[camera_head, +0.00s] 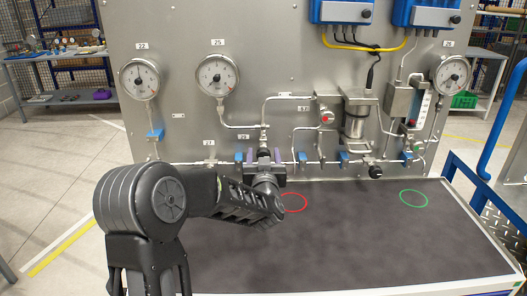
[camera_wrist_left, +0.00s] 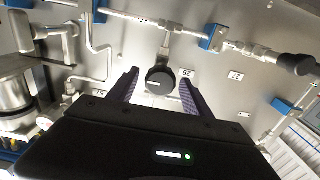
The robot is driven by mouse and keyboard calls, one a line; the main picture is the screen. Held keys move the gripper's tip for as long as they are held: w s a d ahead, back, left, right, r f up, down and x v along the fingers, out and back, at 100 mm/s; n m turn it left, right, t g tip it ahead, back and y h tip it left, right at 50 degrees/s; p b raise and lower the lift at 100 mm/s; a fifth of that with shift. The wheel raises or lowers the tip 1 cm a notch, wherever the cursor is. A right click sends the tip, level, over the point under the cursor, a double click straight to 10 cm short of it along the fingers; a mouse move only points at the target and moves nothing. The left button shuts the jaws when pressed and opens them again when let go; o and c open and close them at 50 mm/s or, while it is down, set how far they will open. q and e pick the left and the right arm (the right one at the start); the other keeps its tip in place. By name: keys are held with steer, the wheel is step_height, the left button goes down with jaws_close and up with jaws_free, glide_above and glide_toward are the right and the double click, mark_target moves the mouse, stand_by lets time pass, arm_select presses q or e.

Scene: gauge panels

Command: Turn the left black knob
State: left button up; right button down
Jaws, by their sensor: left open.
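The left black knob (camera_wrist_left: 160,81) is round with a small white mark and sits on a pipe fitting of the panel. In the left wrist view it lies between the two fingers of my left gripper (camera_wrist_left: 158,88), with a gap on each side. The fingers are open, dark with purplish inner faces. In the head view my left gripper (camera_head: 264,157) is at the panel's lower pipe line and largely hides the knob. Another black knob (camera_head: 375,171) is farther right. My right gripper does not show.
Round gauges (camera_head: 217,75) are above. A red knob (camera_head: 327,117) and a metal cylinder (camera_head: 355,120) stand right of my gripper. The dark bench top (camera_head: 360,240) has red and green rings and is otherwise clear.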

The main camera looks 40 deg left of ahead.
arm_select(q)
steer(key=shift+w+a, duration=0.25)
steer(key=shift+w, duration=0.1)
steer(key=shift+c, duration=0.4)
jaws_close()
